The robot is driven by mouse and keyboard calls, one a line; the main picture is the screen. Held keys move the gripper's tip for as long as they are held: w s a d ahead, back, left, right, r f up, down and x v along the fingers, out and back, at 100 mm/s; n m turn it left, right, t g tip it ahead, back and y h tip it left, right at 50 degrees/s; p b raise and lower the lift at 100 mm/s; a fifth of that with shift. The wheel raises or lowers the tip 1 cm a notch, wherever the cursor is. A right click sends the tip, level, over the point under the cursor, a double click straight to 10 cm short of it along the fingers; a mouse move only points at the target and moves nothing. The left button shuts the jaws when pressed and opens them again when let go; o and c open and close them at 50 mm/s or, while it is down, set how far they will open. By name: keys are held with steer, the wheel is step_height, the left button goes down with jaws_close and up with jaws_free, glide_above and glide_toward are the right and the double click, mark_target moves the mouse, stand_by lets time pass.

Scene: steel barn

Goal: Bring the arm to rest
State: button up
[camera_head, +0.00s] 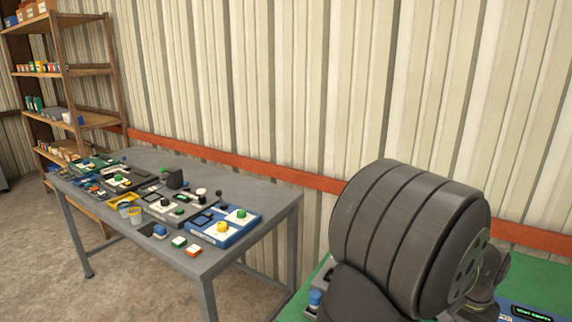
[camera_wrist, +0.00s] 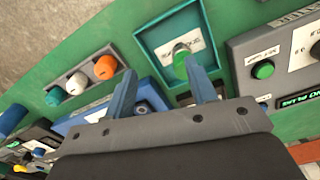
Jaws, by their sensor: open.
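My gripper (camera_wrist: 159,68) shows in the wrist view with its two blue fingers apart and nothing visible between them. It hangs over a green surface (camera_wrist: 222,88) crowded with control boxes. The right fingertip overlaps the view of a green button (camera_wrist: 181,54) in a teal square frame (camera_wrist: 153,40); I cannot tell whether they touch. In the head view my dark arm fills the lower right and hides the gripper.
A gray box with a green button (camera_wrist: 263,70) is at right in the wrist view. Orange (camera_wrist: 105,67), white (camera_wrist: 77,83) and green knobs are at left. In the head view, a gray table (camera_head: 262,186) bears several control panels; a wooden shelf (camera_head: 92,119) stands behind.

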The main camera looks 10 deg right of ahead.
steer(key=s+r, duration=0.5)
steer(key=s, duration=0.3)
steer(key=w+a, duration=0.4)
steer(key=w, duration=0.6)
steer(key=w+a, duration=0.4)
steer(key=w, duration=0.7)
steer(key=w+a, duration=0.4)
steer(key=w, duration=0.7)
steer(key=shift+w, duration=0.2)
steer(key=shift+a+r, duration=0.1)
steer(key=shift+r, duration=0.05)
steer(key=s+d, duration=0.5)
steer(key=s, duration=0.4)
steer(key=s+d, duration=0.4)
steer(key=s, duration=0.5)
steer(key=shift+s+d+r, duration=0.2)
steer(key=shift+d+r, duration=0.15)
steer(key=shift+r, duration=0.05)
